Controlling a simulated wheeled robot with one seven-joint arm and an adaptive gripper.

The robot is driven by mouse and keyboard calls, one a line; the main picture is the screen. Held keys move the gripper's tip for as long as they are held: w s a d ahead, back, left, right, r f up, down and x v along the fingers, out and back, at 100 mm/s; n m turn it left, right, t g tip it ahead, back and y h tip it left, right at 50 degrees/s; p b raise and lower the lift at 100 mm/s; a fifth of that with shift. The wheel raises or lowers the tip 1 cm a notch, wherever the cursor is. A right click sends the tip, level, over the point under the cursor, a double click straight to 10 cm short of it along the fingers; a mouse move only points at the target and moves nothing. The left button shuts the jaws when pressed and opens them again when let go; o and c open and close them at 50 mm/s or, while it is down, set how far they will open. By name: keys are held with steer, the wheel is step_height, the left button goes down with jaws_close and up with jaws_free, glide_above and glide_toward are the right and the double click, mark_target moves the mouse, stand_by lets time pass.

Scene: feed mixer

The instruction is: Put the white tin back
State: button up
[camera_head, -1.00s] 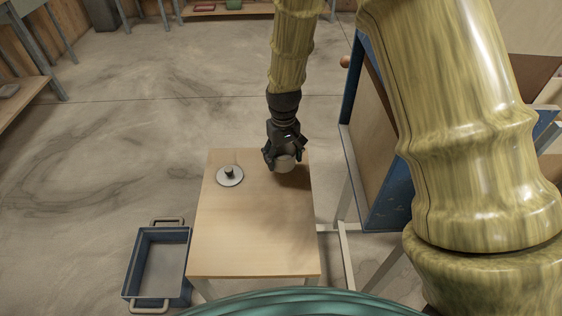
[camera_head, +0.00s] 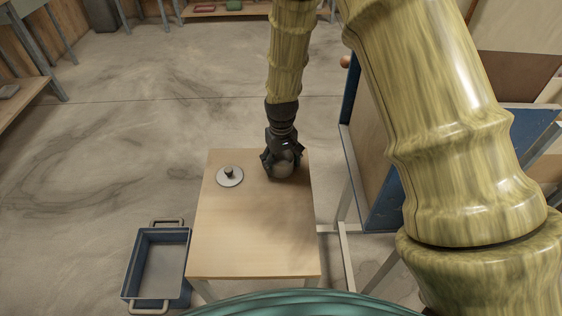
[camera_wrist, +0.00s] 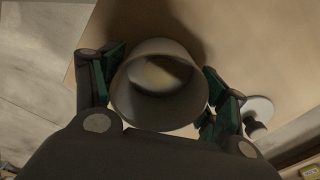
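The white tin (camera_head: 283,170) is at the far right part of the small wooden table and looks greyish in the shade. In the wrist view the tin (camera_wrist: 155,95) shows its open round mouth, with a pale patch inside. My gripper (camera_head: 282,164) is around it, with one finger on each side; in the wrist view the green-padded fingers (camera_wrist: 162,80) press close to its walls. Whether its base touches the table is hidden. A round pale lid with a dark knob (camera_head: 230,175) lies on the table to the left of the tin.
The wooden table (camera_head: 250,235) is bare in its near half. A blue tray with handles (camera_head: 158,262) is at its left, lower down. A blue-framed panel structure (camera_head: 378,170) stands close on the right. Open concrete floor lies to the left.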

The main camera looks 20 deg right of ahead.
mark_target(281, 157)
steer(key=shift+o, duration=1)
step_height(281, 157, up, 12)
steer(key=shift+r+p, duration=0.2)
steer(key=shift+p, duration=0.35)
